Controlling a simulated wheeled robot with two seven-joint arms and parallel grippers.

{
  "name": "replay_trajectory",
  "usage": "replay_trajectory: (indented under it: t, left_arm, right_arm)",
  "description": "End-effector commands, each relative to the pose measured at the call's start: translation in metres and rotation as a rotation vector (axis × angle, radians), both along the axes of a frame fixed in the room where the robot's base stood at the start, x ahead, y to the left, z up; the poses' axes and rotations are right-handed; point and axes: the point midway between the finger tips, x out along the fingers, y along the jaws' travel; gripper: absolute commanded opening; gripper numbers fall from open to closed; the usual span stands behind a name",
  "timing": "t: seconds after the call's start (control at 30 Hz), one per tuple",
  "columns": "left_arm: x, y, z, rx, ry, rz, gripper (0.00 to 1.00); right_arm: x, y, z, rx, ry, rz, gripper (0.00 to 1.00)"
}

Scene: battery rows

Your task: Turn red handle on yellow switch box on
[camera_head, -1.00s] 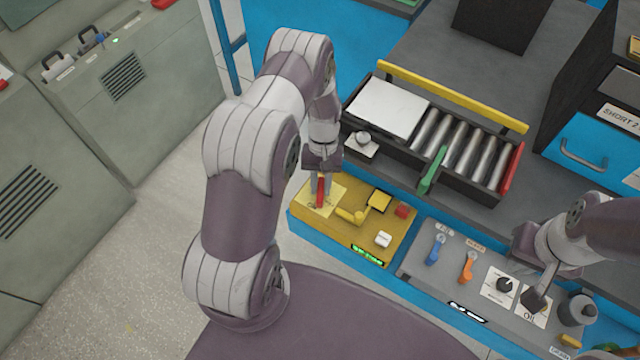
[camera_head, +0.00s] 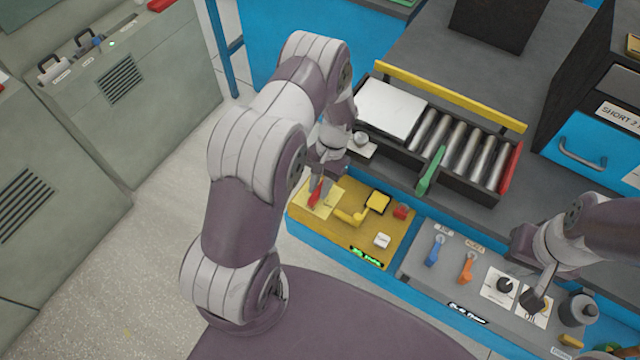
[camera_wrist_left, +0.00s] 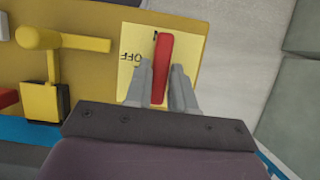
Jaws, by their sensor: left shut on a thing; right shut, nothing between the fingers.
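The yellow switch box (camera_head: 392,222) sits on the blue-edged bench, left of the grey control panel. Its red handle (camera_head: 315,193) is at the box's left end, over a pale yellow plate marked OFF (camera_wrist_left: 131,58). My left gripper (camera_head: 319,187) is shut on the red handle; the left wrist view shows the handle (camera_wrist_left: 162,50) between the two fingers. The fingers hide part of the handle and plate, so any other marking cannot be read. My right gripper (camera_head: 534,298) is shut and empty, over a labelled white plate on the grey panel.
The box also carries a yellow lever (camera_head: 350,216), a red button (camera_head: 401,212) and a white switch (camera_head: 382,240). Behind it stands a tray of metal cylinders (camera_head: 455,140) with a green handle (camera_head: 431,170). Blue and orange switches (camera_head: 467,268) are to the right.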

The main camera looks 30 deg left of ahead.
Motion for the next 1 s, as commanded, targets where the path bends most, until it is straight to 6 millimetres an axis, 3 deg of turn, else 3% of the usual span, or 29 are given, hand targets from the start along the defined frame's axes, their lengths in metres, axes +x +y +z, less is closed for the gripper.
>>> replay_trajectory:
  t: [0.3,0.33,0.4,0.73,1.0]
  left_arm:
    - [0.0,0.0,0.001,0.0,0.001,0.0,0.0]
    - [0.0,0.0,0.001,0.0,0.001,0.0,0.3]
    - [0.0,0.0,0.0,0.0,0.001,0.0,0.45]
    - [0.003,0.0,0.006,0.001,-0.001,0.0,0.45]
    - [0.023,-0.002,0.057,0.0,-0.001,0.001,0.45]
  right_arm:
    - [0.0,0.0,0.0,0.0,0.0,0.0,0.0]
    - [0.0,0.0,0.0,0.0,0.0,0.0,0.0]
    - [0.0,0.0,0.0,0.0,0.0,0.0,0.0]
    - [0.0,0.0,-0.002,0.0,0.0,0.0,0.0]
    - [0.0,0.0,-0.006,0.0,0.0,0.0,0.0]
